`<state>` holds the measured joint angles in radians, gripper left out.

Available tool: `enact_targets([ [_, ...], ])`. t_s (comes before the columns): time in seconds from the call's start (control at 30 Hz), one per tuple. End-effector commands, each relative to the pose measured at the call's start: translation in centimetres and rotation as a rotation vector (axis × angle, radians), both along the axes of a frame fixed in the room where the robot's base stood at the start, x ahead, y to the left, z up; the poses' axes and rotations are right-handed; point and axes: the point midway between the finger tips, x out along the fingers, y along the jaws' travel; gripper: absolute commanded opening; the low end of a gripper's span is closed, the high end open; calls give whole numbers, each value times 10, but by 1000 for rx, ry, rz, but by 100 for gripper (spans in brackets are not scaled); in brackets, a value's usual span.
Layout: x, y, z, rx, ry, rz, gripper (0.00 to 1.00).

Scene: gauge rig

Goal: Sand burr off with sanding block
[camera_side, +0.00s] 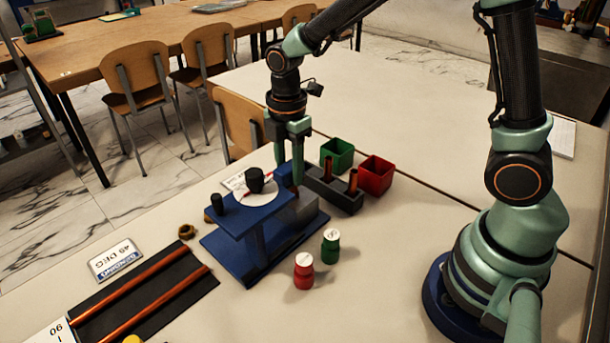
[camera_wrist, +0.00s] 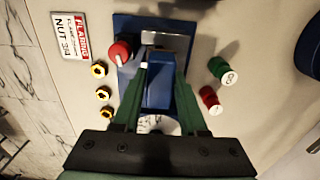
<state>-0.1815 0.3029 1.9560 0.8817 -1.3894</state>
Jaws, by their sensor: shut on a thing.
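The fingertips are close to the rig's grey part (camera_side: 300,212); I cannot tell whether the block touches anything. No burr can be made out.
A dark holder (camera_side: 335,190) with copper tubes stands behind the rig, near a green bin (camera_side: 338,154) and a red bin (camera_side: 376,172). Red (camera_side: 304,270) and green (camera_side: 331,246) bottles stand in front. A black tray (camera_side: 145,297) with copper rods lies left. Brass nuts (camera_wrist: 100,69) lie beside the rig.

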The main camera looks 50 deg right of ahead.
Motion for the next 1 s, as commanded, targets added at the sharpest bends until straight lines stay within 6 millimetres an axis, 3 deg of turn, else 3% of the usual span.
enact_targets([
  [0.47,-3,6,-3,-2,10,2,0],
  [1.0,-3,-16,-4,-2,11,-2,0],
])
